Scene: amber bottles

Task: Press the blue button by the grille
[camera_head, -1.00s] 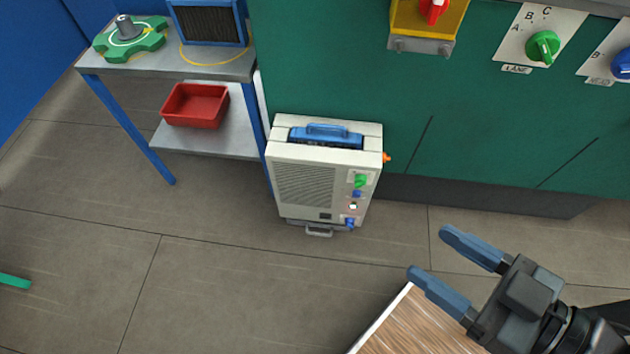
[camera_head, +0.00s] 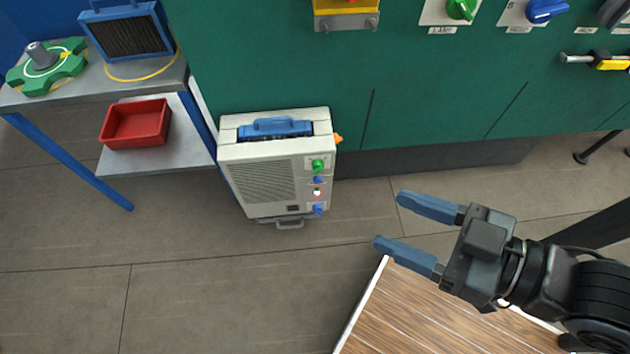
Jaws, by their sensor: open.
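A white boxy unit (camera_head: 276,198) stands on the floor against the green cabinet, with a blue handle (camera_head: 275,127) on top. Its front has a grille (camera_head: 263,182) on the left. To the right of the grille is a column of small controls: a green knob (camera_head: 318,166) at the top, a small blue button (camera_head: 318,180) below it, a small red and white part (camera_head: 316,192), and a blue knob (camera_head: 319,209) at the bottom. My gripper (camera_head: 402,227) is open and empty, to the right of the unit and apart from it, its blue fingers pointing left.
A wood-topped surface (camera_head: 430,318) lies below my gripper. The green cabinet (camera_head: 290,60) with knobs runs along the back. A grey shelf table (camera_head: 90,85) at left holds a green handwheel (camera_head: 47,68), a blue framed box (camera_head: 128,32) and a red bin (camera_head: 136,124). Floor in front of the unit is clear.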

